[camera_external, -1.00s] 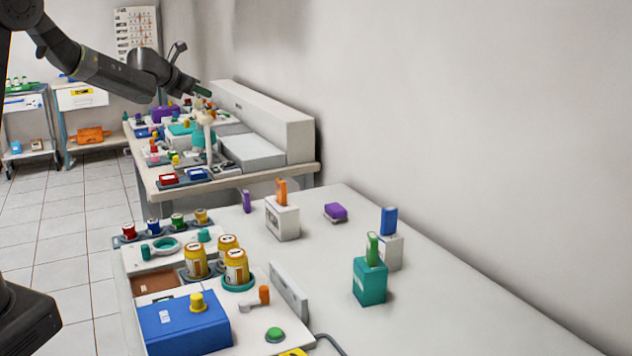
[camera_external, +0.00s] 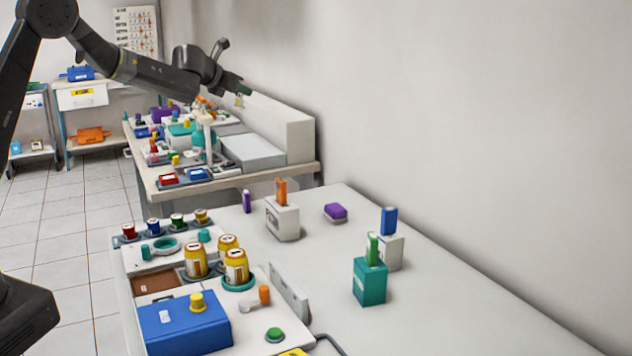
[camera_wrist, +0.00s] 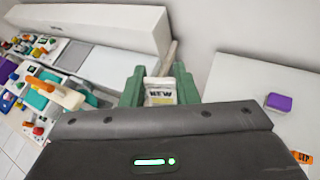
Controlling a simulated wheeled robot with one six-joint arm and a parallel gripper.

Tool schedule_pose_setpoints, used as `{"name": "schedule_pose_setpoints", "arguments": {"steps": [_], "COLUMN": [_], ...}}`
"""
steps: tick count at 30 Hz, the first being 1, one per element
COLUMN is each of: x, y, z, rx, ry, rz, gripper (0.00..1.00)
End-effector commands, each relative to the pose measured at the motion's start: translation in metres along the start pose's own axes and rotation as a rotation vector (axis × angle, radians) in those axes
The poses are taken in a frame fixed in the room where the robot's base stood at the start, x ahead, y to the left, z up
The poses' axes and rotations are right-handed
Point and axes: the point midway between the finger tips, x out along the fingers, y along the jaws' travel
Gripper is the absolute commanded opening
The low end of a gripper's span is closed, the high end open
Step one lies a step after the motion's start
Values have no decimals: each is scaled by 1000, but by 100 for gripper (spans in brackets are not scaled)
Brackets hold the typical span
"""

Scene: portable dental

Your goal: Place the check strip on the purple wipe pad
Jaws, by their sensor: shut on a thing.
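My gripper (camera_wrist: 161,86) has green fingers, and in the wrist view they are closed on a small pale strip with dark lettering and a yellowish part, which I take as the check strip (camera_wrist: 160,95). In the external view my gripper (camera_external: 241,93) is high above the far end of the near table, and the strip (camera_external: 239,101) shows small below it. The purple wipe pad (camera_external: 335,212) lies on the near table, nearer the camera and to the right of my gripper. It also shows at the right of the wrist view (camera_wrist: 278,102). The strip is well apart from the pad.
A white box with an orange piece (camera_external: 282,220) stands left of the pad. A teal box with a green piece (camera_external: 370,281) and a white box with a blue piece (camera_external: 388,250) stand nearer. A crowded bench (camera_external: 233,179) stands beyond. The wall bounds the right.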

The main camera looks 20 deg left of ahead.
Motion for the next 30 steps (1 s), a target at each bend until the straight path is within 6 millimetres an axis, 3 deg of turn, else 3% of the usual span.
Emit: {"name": "schedule_pose_setpoints", "arguments": {"steps": [5,9,15,25,30], "x": [25,40,48,45,61], "y": [-71,-140,-220,-296,-297], "z": [23,35,39,36,6], "rx": [-20,-46,-75,-104,-106], "ry": [2,6,10,12,15], "rz": [0,9,22,33,34], "gripper": [0,0,0,0,0]}}
